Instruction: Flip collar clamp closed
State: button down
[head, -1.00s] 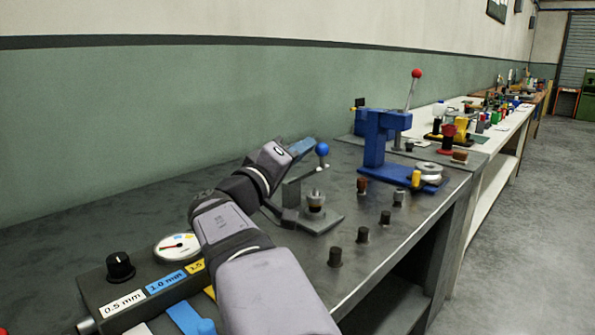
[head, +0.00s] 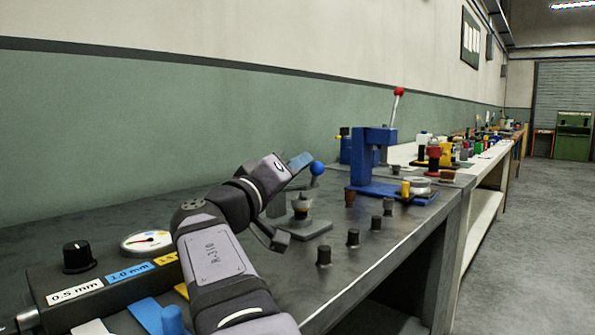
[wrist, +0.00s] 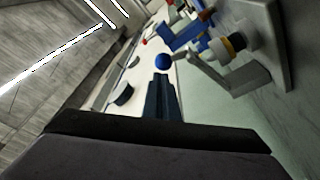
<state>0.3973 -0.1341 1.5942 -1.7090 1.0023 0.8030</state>
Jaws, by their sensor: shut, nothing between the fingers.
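The collar clamp stands on a small grey base plate (head: 308,230) on the bench. A dark post with a brown and grey collar (head: 300,205) rises from the plate. The clamp's grey lever (wrist: 208,72) stands up beside the collar, and its blue ball knob (head: 317,168) sits at the raised end. My gripper (head: 302,160) is shut and empty, its tips right by the knob. In the wrist view the knob (wrist: 162,62) lies just past the fingertips; whether they touch I cannot tell. My wrist hides part of the lever in the head view.
A blue press (head: 370,160) with a red-knobbed handle stands behind to the right. A dial gauge (head: 147,242) and labelled box (head: 75,293) are at the near left. The green wall (head: 130,150) backs the bench.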

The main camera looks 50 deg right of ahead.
dwell(0.5)
jog(key=a+r+p, duration=0.1)
jog(key=a+p, duration=0.1)
jog(key=a, duration=0.9)
jog(key=shift+w+a, duration=0.3)
jog(key=shift+w, duration=0.05)
